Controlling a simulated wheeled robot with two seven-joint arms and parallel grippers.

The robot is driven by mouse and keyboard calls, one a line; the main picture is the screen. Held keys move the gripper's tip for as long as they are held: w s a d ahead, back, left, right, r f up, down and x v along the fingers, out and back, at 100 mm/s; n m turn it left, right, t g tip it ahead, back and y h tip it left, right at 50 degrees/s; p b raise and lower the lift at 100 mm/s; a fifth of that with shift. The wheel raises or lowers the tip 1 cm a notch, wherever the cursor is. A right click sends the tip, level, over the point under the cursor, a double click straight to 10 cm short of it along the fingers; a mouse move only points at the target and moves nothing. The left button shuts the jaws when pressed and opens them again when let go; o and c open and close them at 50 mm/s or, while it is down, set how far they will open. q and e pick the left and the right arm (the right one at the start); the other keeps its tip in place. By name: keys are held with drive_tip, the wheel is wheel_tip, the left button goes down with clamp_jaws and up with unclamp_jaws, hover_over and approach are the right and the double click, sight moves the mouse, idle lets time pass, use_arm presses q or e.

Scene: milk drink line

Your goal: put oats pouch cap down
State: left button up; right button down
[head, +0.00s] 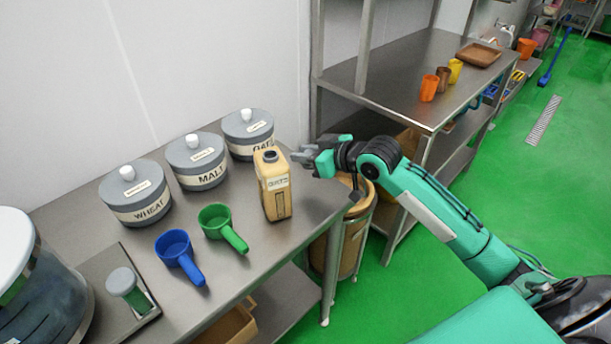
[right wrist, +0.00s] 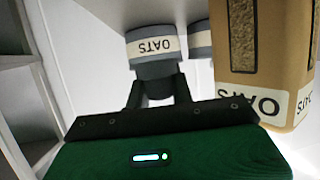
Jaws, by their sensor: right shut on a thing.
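The oats pouch (head: 276,196), a tan upright pack with an OATS label, stands near the table's right edge. A dark round mouth shows on its top. My right gripper (head: 300,158) is just right of the pouch's top, apart from it. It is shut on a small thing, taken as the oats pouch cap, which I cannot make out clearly. In the right wrist view the dark fingers (right wrist: 160,92) are close together, and the pouch (right wrist: 262,50) is beside them at right. My left gripper is not in view.
Grey canisters for wheat (head: 137,205), malt (head: 196,170) and oats (head: 248,146) line the wall. A blue scoop (head: 178,262) and a green scoop (head: 217,228) lie in front. Bare steel table (head: 309,203) shows right of the pouch. A shelf post (head: 316,70) stands behind.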

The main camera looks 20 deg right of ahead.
sight(305, 182)
wheel_tip(305, 182, down, 3)
drive_tip(key=shift+r, duration=0.2)
wheel_tip(305, 182, down, 4)
drive_tip(key=shift+r, duration=0.25)
drive_tip(key=shift+f, duration=0.4)
drive_tip(key=c, duration=1.2)
unclamp_jaws()
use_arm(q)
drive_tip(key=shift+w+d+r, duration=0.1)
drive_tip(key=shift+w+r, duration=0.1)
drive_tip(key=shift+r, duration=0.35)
